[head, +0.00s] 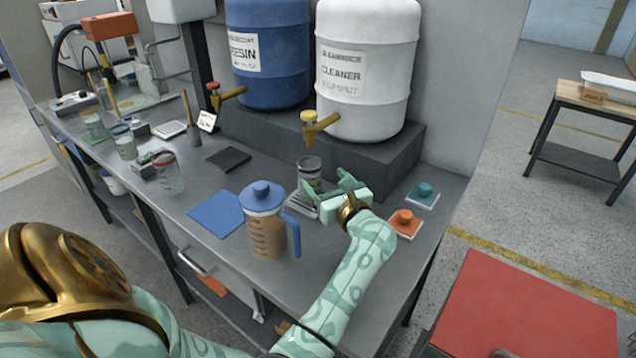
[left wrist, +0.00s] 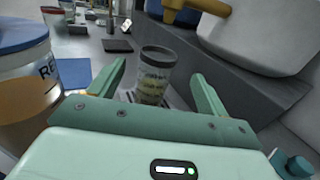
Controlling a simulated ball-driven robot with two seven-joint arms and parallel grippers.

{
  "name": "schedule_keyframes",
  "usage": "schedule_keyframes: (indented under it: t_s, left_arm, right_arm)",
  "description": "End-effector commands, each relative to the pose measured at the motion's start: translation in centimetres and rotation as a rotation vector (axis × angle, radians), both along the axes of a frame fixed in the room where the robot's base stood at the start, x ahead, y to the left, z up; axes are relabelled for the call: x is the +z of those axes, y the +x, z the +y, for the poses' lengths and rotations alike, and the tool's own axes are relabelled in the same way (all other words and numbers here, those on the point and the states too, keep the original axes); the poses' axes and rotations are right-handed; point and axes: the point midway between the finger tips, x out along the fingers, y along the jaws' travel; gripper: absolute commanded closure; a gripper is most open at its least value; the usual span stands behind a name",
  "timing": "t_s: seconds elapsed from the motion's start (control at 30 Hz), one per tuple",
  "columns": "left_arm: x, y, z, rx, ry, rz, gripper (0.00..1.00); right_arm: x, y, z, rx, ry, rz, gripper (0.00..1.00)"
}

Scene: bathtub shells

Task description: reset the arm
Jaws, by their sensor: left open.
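My left gripper (head: 328,188) is over the bench below the yellow tap (head: 318,126) of the white cleaner drum (head: 368,70). It is open, its two fingers spread apart. A clear cup with a dark rim (head: 309,170) stands upright just beyond the fingers, on a small slatted plate. In the left wrist view the cup (left wrist: 153,78) shows between the two fingers, with a gap on each side. Its lower part is partly hidden by the gripper. My right gripper is not in view.
A blue-lidded pitcher (head: 268,222) stands close to the left of my left arm. Orange (head: 404,222) and teal (head: 424,194) knobbed pieces lie to its right. The blue resin drum (head: 268,55) is behind. A blue mat (head: 217,213) lies bare on the bench.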

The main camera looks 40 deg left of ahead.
Motion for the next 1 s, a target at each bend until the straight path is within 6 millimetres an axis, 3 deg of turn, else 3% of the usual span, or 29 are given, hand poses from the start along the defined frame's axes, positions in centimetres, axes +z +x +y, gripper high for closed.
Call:
schedule_keyframes:
  t_s: [0.23,0.5,0.77,0.87,1.0]
  left_arm:
    - [0.0,0.3,-0.6,0.000,0.000,0.000,0.23]
    - [0.0,0.2,-0.6,0.000,0.000,0.000,0.23]
    - [0.2,0.2,-0.6,0.001,0.001,-0.001,0.23]
    - [1.9,0.1,-0.6,0.001,0.000,-0.011,0.23]
    - [5.8,-0.1,-0.6,0.001,0.000,-0.031,0.23]
  right_arm:
    - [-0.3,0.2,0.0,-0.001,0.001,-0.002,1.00]
    - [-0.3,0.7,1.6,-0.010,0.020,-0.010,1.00]
    - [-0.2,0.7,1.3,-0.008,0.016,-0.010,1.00]
    - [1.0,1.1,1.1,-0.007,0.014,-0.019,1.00]
    - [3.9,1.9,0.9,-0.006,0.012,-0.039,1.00]
